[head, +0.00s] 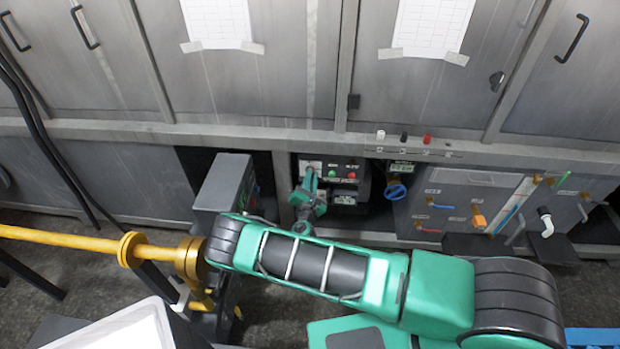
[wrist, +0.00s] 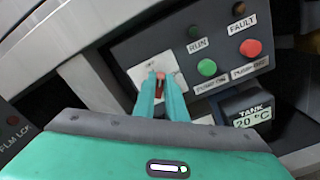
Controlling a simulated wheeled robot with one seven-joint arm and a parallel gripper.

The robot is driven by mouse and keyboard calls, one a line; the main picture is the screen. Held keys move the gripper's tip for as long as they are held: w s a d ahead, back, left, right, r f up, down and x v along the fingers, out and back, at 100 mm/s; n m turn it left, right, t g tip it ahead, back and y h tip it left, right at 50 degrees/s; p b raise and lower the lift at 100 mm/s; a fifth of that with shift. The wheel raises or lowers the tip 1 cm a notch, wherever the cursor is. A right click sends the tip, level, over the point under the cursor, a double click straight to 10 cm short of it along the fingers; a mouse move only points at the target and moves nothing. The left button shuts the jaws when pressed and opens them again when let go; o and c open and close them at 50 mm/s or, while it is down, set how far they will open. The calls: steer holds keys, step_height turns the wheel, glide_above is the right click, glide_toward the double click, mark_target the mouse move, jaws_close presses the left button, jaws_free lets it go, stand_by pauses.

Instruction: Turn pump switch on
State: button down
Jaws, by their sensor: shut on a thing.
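The pump control panel is a dark box that shows in the head view (head: 335,161) and in the wrist view (wrist: 190,48). On its left side a small red switch (wrist: 160,77) sits on a white plate (wrist: 146,70). My gripper (wrist: 161,80) has its two green fingers closed around the red switch. In the head view my gripper (head: 310,172) reaches the panel's left part, and the fingers hide most of the switch there. Whether the switch is on or off, I cannot tell.
Right of the switch are a green button (wrist: 207,67) and a red button (wrist: 250,48), under dark RUN and FAULT lamps. A tank display (wrist: 250,112) reads 20 °C. A blue valve handle (head: 396,191) is right of the panel; a dark box (head: 222,182) stands left.

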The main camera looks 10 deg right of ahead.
steer(key=m, duration=0.3)
steer(key=f+m, duration=0.1)
steer(key=m, duration=0.6)
steer(key=shift+s+d+f+m, duration=0.15)
steer(key=shift+d+f+m, duration=0.05)
steer(key=shift+d+m, duration=0.2)
steer(key=shift+f, duration=0.1)
steer(key=c, duration=1.8)
jaws_free()
steer(key=v, duration=1)
steer(key=shift+s+a, duration=0.15)
steer(key=shift+s, duration=0.15)
